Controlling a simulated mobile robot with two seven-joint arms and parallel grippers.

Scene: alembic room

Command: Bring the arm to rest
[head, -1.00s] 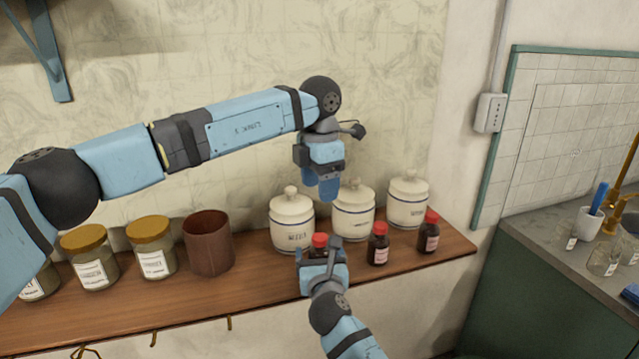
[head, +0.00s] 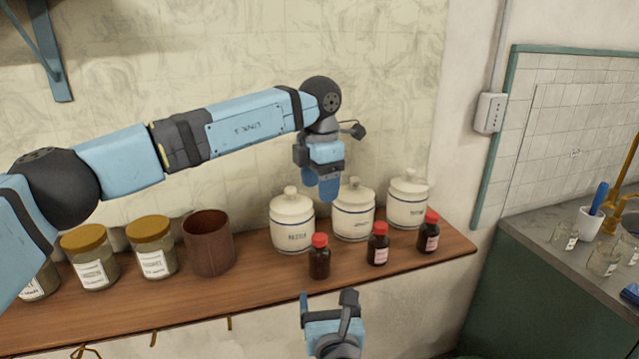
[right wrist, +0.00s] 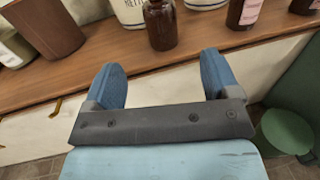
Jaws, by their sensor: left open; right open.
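My right gripper (head: 328,299) is open and empty in front of the shelf's front edge, low in the head view. Its two blue fingers also show apart in the right wrist view (right wrist: 165,82), with nothing between them. My left gripper (head: 328,188) is open in front of the wall, with its fingers pointing down above the white jars. A brown bottle with a red cap (head: 319,258) stands upright on the shelf beyond my right gripper, apart from it. It also shows in the right wrist view (right wrist: 160,24), its cap cut off.
The wooden shelf (head: 270,285) holds several white lidded jars (head: 292,222), two more red-capped bottles (head: 378,245) (head: 428,233), a brown cup (head: 209,243) and yellow-lidded glass jars (head: 152,248). A counter (head: 560,262) with glassware stands at right. Space in front of the shelf is free.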

